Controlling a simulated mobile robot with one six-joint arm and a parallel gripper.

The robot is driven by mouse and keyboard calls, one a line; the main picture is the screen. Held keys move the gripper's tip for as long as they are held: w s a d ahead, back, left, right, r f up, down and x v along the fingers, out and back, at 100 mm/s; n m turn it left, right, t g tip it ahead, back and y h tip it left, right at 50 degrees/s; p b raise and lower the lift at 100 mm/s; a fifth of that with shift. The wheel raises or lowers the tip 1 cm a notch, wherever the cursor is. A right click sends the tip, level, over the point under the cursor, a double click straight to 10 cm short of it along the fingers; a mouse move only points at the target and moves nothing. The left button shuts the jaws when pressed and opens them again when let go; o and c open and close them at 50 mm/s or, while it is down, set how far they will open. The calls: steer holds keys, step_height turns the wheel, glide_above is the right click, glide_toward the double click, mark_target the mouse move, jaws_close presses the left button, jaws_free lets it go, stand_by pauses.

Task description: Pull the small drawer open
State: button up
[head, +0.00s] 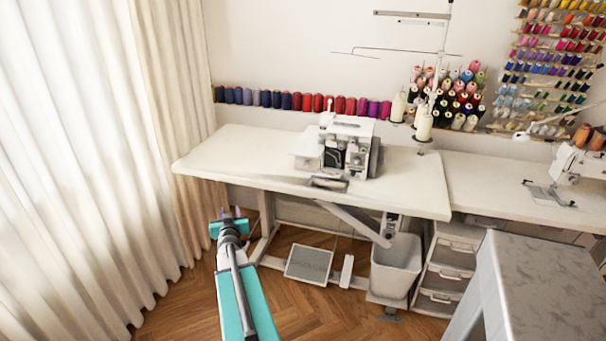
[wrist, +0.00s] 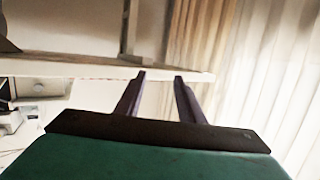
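My gripper (head: 230,213) is in the air left of the white sewing table, close to the beige curtain. In the wrist view its two dark fingers (wrist: 160,77) stand apart with nothing between them, so it is open and empty. A pale drawer unit (head: 447,268) with several stacked grey drawers stands on the floor under the right end of the tables, well apart from my gripper. Its fronts look closed. I cannot tell which drawer is the small one. A grey box-like part with a dark round spot (wrist: 39,87) shows at the left of the wrist view; I cannot tell what it is.
The sewing table (head: 240,150) carries a sewing machine (head: 347,147). A white bin (head: 396,266) stands left of the drawers. A grey-topped stool or table (head: 545,285) partly blocks their right side. A foot pedal (head: 309,263) lies below the table. Wooden floor at the front is clear.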

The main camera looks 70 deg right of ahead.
steer(key=s+d+r+m+g+h+b, duration=0.2)
steer(key=s+d+r+m+g+h, duration=0.15)
steer(key=s+d, duration=0.5)
steer(key=m+g+h, duration=0.2)
steer(key=m+g, duration=0.1)
steer(key=g, duration=0.1)
glide_toward(305, 164)
steer(key=a, duration=0.6)
steer(key=shift+s+r+b, duration=0.3)
steer(key=shift+b, duration=0.15)
steer(key=shift+n+y, duration=0.25)
steer(key=shift+w+d, duration=0.15)
steer(key=shift+d, duration=2.15)
steer(key=shift+w+d, duration=0.15)
steer(key=shift+d, duration=2.1)
steer(key=shift+w+d, duration=0.15)
steer(key=shift+d, duration=2.15)
jaws_close()
